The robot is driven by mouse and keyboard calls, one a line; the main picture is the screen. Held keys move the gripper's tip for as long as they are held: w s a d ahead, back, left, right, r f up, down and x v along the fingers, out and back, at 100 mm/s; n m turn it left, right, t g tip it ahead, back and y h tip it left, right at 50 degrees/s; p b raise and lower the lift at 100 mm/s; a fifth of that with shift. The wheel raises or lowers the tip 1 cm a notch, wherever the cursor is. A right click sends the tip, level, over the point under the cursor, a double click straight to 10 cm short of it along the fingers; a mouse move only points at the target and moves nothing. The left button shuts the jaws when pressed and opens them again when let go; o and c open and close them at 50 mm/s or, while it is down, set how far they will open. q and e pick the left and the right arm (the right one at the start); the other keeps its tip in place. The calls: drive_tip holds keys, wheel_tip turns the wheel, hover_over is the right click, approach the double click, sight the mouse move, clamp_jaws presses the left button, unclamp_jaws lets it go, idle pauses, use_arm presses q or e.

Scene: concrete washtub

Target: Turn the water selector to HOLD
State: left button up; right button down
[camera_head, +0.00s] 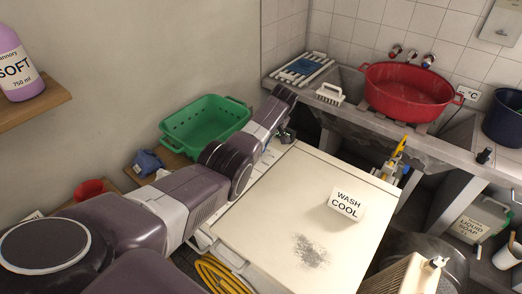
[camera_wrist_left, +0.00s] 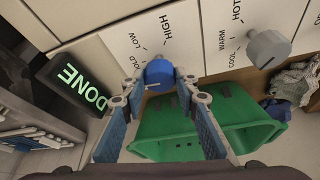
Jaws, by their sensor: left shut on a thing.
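The blue water selector knob (camera_wrist_left: 159,74) sits on a cream panel beside the printed words HIGH, LOW and a partly covered "OLD". A thin pale line marks its face, but I cannot tell which word it points to. My left gripper (camera_wrist_left: 161,88) has its fingertips on either side of the knob, shut on it. In the head view, my left arm reaches across to the far-left edge of the cream machine top (camera_head: 300,200), where the left gripper (camera_head: 286,135) is small and partly hidden. The knob is hidden in that view. My right gripper is not in view.
A grey knob (camera_wrist_left: 268,48) with HOT, WARM and COOL is right of the blue one. A black DONE sign (camera_wrist_left: 78,86) is left. A green basket (camera_head: 205,124) stands beside my arm. A WASH COOL card (camera_head: 346,204) stands on the machine. A red tub (camera_head: 408,92) is behind.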

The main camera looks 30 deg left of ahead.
use_arm(q)
drive_tip(key=shift+n+b, duration=0.5)
drive_tip(key=shift+b, duration=0.1)
drive_tip(key=o, duration=1.1)
drive_tip(key=shift+o, duration=0.2)
drive_tip(key=shift+r, duration=0.1)
drive_tip(key=v, duration=1.1)
drive_tip(key=shift+w+d+r+g, duration=0.2)
drive_tip(key=shift+w+r+g, duration=0.1)
drive_tip(key=shift+r, duration=0.1)
